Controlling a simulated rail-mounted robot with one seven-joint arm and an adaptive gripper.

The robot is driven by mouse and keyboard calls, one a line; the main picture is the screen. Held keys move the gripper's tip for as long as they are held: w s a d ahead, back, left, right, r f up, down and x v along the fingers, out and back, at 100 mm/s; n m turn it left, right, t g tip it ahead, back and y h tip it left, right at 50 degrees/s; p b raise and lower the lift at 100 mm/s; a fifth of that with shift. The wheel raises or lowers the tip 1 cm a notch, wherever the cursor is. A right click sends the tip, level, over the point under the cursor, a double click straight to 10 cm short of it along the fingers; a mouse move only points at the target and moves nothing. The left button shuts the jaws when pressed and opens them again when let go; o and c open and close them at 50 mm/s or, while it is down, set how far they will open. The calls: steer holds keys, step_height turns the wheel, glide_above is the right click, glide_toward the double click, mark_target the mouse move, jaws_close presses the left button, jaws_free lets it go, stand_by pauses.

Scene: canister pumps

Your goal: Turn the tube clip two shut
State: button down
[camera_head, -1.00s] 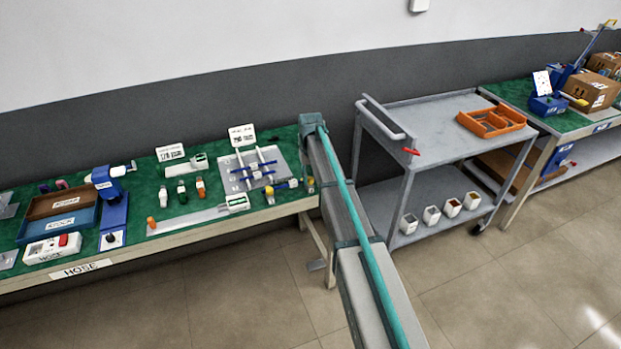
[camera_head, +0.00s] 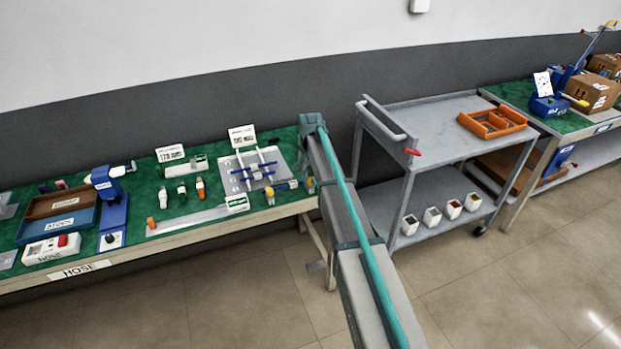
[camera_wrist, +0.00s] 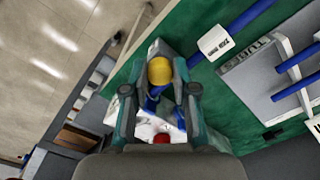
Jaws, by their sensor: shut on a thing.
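In the wrist view my gripper (camera_wrist: 158,88) has its two fingers on either side of a yellow rounded knob (camera_wrist: 160,70) and is shut on it. Blue and white parts (camera_wrist: 150,128) and a red spot show below, between the fingers. I cannot tell whether the knob belongs to tube clip two. A blue tube (camera_wrist: 247,17) with a white label (camera_wrist: 215,43) runs up to the right. My gripper is not clearly visible there.
Left of the board are small bottles (camera_head: 182,189), a blue stand (camera_head: 113,205), a blue tray (camera_head: 48,229) and a white box with a red button (camera_head: 63,240). A grey cart (camera_head: 430,112) with an orange tray (camera_head: 492,123) stands to the right. Floor in front is clear.

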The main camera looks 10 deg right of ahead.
mark_target(310, 179)
stand_by(0.4)
steer(key=c, duration=0.9)
jaws_free()
step_height(310, 179, up, 12)
steer(key=shift+r, duration=0.1)
